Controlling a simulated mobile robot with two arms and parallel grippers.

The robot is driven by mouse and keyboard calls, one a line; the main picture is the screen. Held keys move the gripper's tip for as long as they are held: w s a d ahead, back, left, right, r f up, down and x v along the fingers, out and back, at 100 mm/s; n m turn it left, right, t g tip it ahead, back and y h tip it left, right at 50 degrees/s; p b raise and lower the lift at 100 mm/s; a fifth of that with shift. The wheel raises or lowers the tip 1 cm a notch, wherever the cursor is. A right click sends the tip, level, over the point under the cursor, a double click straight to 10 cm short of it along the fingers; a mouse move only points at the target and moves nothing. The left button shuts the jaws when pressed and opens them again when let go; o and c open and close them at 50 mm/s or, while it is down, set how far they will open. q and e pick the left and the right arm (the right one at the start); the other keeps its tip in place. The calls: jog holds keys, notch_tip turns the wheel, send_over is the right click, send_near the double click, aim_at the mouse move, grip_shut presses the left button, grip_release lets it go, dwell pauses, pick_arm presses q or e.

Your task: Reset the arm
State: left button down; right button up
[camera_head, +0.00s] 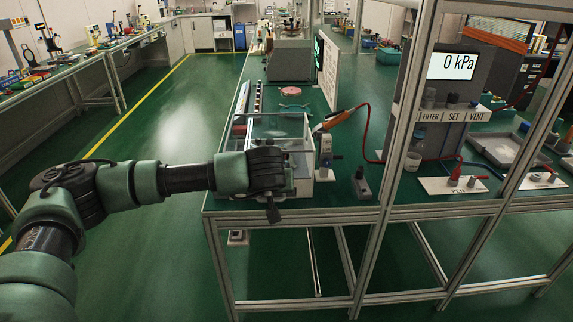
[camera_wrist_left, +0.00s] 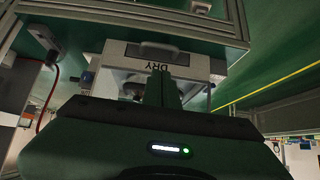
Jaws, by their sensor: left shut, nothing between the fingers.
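My left arm reaches in from the left in the head view, over the floor to the near end of the bench. Its gripper (camera_head: 272,214) points down at the front edge of the bench, in front of a clear-walled box (camera_head: 300,145). In the left wrist view the fingers (camera_wrist_left: 162,80) are together, with nothing seen between them. Behind them is the box's white front (camera_wrist_left: 118,60) with an upside-down "DRY" label. I cannot tell whether the fingers touch the box. My right gripper is in neither view.
The green bench (camera_head: 350,212) has metal frame posts (camera_head: 398,130) to the right of my gripper. An orange-handled tool (camera_head: 335,118) with a red hose stands by the box. The floor (camera_head: 170,125) to the left is clear.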

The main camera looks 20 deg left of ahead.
pick_arm(q)
jog(key=s+d+f+n+g+h+p, duration=0.1)
jog(key=s+d+f+n+h, duration=0.1)
jog(key=d+f+n+h, duration=0.9)
jog(key=s+d+f+n+g+h+p, duration=0.1)
jog(key=d+f+n+h, duration=0.4)
jog(key=d+f+n, duration=0.65)
jog(key=s+a+f+n+t+y, duration=0.2)
jog(key=s+a+f+n+y, duration=0.3)
jog(key=f+n, duration=0.75)
jog(key=s+a+f+n+t+y, duration=0.25)
jog(key=s+a+f+n, duration=0.55)
jog(key=n, duration=0.7)
jog(key=s+a+f+n+g+y, duration=0.35)
jog(key=s+f+n, duration=0.35)
jog(key=s+f, duration=0.55)
jog(key=s+f+n+g, duration=0.2)
jog(key=s+n+g, duration=0.1)
jog(key=s, duration=0.9)
jog(key=s+f+n+g+y+p, duration=0.1)
jog(key=s+n, duration=0.3)
jog(key=s, duration=0.9)
jog(key=shift+f+g, duration=0.75)
jog(key=shift+g, duration=0.15)
